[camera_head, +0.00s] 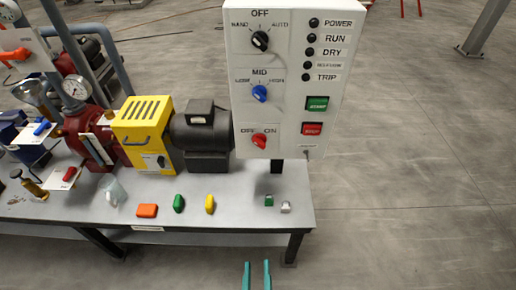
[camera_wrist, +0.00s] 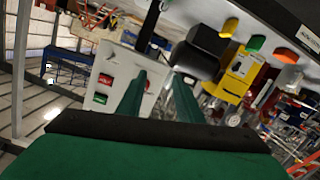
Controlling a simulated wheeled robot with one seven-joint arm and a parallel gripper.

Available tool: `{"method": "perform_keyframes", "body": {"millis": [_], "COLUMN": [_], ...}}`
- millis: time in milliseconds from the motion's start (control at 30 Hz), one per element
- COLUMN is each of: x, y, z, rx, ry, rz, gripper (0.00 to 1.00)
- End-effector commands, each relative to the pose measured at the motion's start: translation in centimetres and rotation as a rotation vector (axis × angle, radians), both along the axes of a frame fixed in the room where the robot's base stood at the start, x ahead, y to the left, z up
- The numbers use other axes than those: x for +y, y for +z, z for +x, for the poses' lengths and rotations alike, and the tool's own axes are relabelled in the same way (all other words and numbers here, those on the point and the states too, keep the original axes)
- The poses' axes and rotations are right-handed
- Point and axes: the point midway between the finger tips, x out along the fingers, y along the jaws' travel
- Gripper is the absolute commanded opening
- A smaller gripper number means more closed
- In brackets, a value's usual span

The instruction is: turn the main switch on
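The white control panel (camera_head: 290,75) stands upright at the right end of the bench. Its red rotary switch (camera_head: 260,141) sits at the lower left, below the labels OFF on the left and ON on the right. The picture is too small to tell its setting. My gripper (camera_head: 257,275) is at the bottom edge of the head view, below and in front of the bench, well apart from the panel. Its two teal fingers are parted with nothing between them.
The panel also has a black knob (camera_head: 260,41), a blue knob (camera_head: 260,93), a green START button (camera_head: 317,103) and a red STOP button (camera_head: 312,129). Loose coloured pieces lie on the bench top (camera_head: 240,210). The floor right of the bench is clear.

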Motion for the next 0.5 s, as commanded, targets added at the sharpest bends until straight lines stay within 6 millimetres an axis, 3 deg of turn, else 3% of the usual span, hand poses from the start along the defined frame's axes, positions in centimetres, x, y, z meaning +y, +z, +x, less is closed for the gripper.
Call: {"method": "perform_keyframes", "body": {"millis": [33,267,500], "x": [0.0,0.1,0.0], "y": [0.5,3.0,7.4], "z": [2.0,9.8,17.4], "rx": [-0.020,-0.067,-0.114], "ry": [0.004,0.023,0.036], "rz": [-0.031,-0.191,-0.361], "gripper": [0.33,0.33,0.33]}}
